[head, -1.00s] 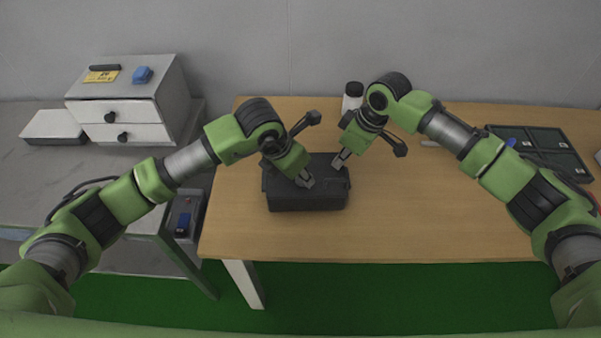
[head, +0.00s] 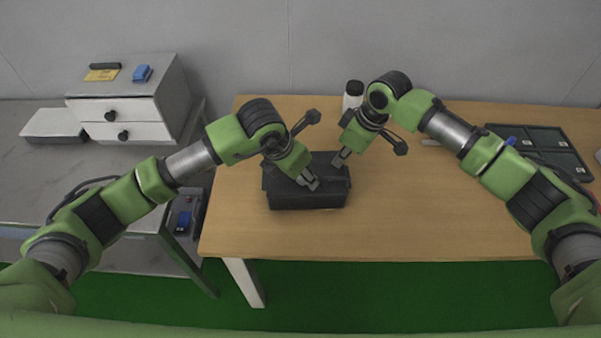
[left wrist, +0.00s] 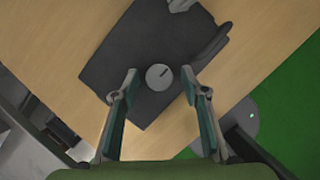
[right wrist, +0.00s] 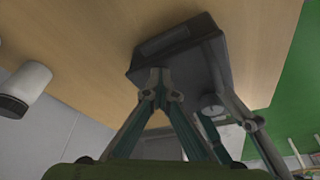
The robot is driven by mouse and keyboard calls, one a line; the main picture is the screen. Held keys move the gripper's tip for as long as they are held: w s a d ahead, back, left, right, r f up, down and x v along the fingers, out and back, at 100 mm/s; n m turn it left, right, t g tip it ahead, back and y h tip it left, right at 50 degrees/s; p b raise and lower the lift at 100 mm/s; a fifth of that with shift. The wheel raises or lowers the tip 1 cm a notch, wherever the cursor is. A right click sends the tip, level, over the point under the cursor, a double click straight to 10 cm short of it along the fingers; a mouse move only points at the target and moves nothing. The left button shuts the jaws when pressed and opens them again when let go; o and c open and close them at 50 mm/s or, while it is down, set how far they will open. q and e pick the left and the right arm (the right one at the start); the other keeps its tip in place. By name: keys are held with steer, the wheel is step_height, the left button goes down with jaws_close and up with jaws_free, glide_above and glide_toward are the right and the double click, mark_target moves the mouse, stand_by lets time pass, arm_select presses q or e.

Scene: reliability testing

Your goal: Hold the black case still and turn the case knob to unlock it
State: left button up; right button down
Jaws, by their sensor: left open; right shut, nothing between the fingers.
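The black case (head: 300,198) lies on the wooden table, below both grippers. In the left wrist view the case (left wrist: 120,60) shows a round grey knob (left wrist: 159,77) with a dark mark on its top. My left gripper (head: 313,185) is over the case; in its wrist view the open fingers (left wrist: 160,88) stand either side of the knob, with gaps showing. My right gripper (head: 338,162) is at the case's far right part. In the right wrist view its shut fingertips (right wrist: 159,80) are at the case's edge, empty; I cannot tell whether they touch it. The knob also shows there (right wrist: 212,102).
A white bottle with a black cap (head: 352,97) stands behind the case. A dark divided tray (head: 545,152) lies at the table's right. A white drawer unit (head: 130,105) stands on the grey bench at left. The table's front middle is clear.

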steer(key=shift+s+d+f, duration=0.15)
steer(key=shift+f, duration=0.2)
arm_select(q)
steer(key=v, duration=1.2)
steer(key=shift+r, duration=0.1)
arm_select(e)
steer(key=r+p, duration=0.2)
steer(key=shift+w+r+p, duration=0.2)
steer(key=shift+p, duration=0.15)
step_height(320, 180, up, 5)
steer(key=p, duration=0.5)
steer(key=shift+r, duration=0.1)
arm_select(q)
step_height(320, 180, up, 8)
steer(key=shift+f, duration=0.25)
arm_select(e)
steer(key=v, duration=1.2)
